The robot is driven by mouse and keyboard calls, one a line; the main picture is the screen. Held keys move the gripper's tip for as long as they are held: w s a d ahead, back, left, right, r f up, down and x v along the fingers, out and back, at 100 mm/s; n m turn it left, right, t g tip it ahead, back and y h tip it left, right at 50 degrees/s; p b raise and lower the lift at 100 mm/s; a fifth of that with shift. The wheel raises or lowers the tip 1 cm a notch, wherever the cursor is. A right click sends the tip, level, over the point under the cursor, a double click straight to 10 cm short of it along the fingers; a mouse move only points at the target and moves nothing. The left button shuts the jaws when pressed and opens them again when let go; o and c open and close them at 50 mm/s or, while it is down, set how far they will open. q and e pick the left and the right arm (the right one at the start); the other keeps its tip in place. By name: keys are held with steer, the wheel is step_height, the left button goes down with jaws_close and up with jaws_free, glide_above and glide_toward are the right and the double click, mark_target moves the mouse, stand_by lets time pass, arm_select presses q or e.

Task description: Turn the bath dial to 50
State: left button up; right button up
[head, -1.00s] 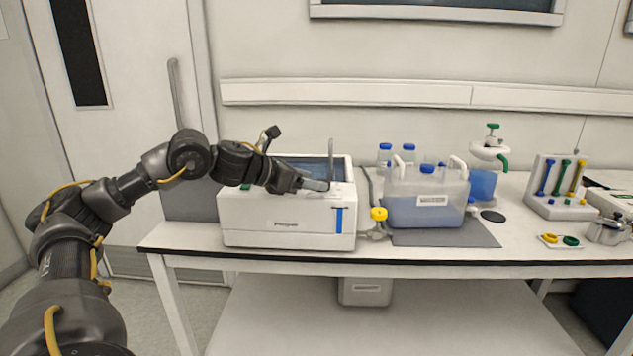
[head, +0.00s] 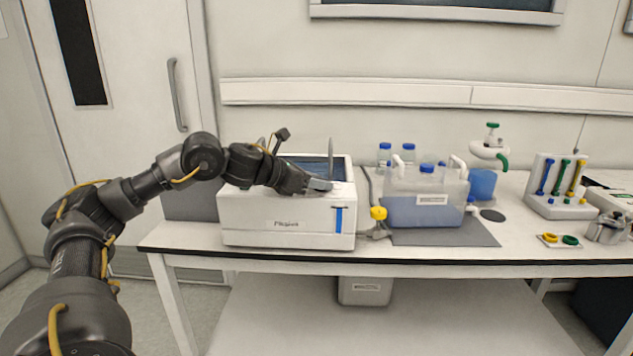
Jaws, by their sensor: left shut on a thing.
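The bath is a white box (head: 275,215) at the left of the bench, with a dark opening (head: 305,165) in its top and a blue strip on its front. A thin grey upright rod stands at the opening. My left gripper (head: 322,184) reaches over the bath's top from the left. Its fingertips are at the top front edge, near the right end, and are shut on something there. The dial itself is hidden under the fingers, and I cannot read its setting. My right gripper is not in view.
Right of the bath, a yellow-handled valve (head: 378,213) and a clear tank of blue liquid (head: 424,208) stand close by on a grey mat (head: 455,236). Blue-capped bottles (head: 385,152) stand behind. A tool rack (head: 560,190) is farther right.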

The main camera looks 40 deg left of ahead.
arm_select(q)
steer(key=shift+a+m+g+h, duration=0.15)
steer(key=shift+m+g+h, duration=0.25)
steer(key=shift+m+h, duration=0.2)
steer(key=shift+w+r+m+g+h+p, duration=0.1)
steer(key=shift+m+g+h+p, duration=0.3)
steer(key=shift+m+h+p, duration=0.25)
steer(key=shift+m+h, duration=0.25)
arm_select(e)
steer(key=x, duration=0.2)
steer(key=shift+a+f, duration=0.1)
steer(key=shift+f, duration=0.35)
arm_select(q)
steer(key=o, duration=1)
steer(key=shift+a, duration=0.1)
